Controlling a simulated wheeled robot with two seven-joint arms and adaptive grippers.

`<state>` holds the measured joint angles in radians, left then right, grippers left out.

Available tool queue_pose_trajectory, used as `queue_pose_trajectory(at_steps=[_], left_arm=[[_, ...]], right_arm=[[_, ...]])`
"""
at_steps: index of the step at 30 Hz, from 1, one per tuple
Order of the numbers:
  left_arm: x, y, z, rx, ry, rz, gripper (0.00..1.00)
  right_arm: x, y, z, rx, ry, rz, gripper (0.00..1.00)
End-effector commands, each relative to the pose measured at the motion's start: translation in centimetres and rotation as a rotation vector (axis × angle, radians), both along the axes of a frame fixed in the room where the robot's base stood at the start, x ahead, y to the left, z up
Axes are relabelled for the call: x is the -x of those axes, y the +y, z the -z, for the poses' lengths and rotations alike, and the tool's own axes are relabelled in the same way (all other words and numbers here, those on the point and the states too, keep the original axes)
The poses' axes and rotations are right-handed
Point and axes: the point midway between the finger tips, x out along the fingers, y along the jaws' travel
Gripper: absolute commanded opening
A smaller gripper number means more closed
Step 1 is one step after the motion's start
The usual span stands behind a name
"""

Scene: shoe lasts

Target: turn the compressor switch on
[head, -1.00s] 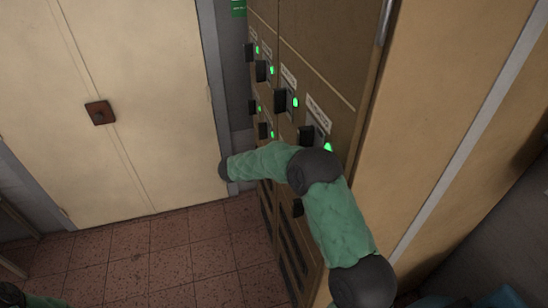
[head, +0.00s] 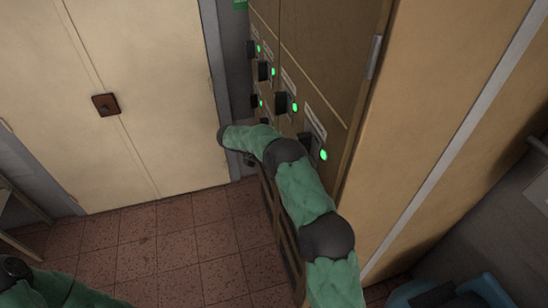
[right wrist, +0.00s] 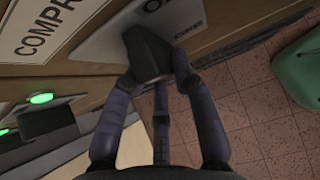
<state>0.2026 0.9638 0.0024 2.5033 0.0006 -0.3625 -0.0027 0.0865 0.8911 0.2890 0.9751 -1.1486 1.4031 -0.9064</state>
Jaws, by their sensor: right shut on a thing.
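In the right wrist view, a dark switch handle (right wrist: 148,50) stands out from a pale plate with partly hidden lettering. A white label reading "COMPR" (right wrist: 45,28) is beside it, cut off by the frame edge. My right gripper (right wrist: 157,74) is shut on this handle, its purple-grey fingers around its near end. In the head view, my right arm reaches along the brown cabinet front (head: 325,65); its gripper and the held switch are hidden behind the arm. My left gripper is not in view; only a green piece of my arm shows at lower left.
Other black switches (head: 282,103) with lit green lamps (head: 323,155) line the cabinet. A neighbouring switch (right wrist: 48,120) and green lamp (right wrist: 41,98) are close to my right fingers. A pale double door (head: 150,150) stands left; the tiled floor (head: 150,240) before it is clear.

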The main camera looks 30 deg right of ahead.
Motion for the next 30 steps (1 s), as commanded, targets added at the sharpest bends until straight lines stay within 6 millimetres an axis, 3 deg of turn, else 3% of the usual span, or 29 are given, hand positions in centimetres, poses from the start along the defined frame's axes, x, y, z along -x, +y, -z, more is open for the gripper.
queue_pose_trajectory(at_steps=[16, 17, 30], left_arm=[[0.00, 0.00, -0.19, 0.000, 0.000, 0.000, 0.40], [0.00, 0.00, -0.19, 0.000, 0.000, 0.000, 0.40], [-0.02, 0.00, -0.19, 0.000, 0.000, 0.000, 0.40]], right_arm=[[0.03, -0.03, 0.08, -0.004, 0.025, -0.002, 0.00], [0.03, -0.04, 0.09, -0.004, 0.025, -0.002, 0.36], [-0.17, 0.37, -0.41, -0.004, 0.020, -0.001, 0.38]])
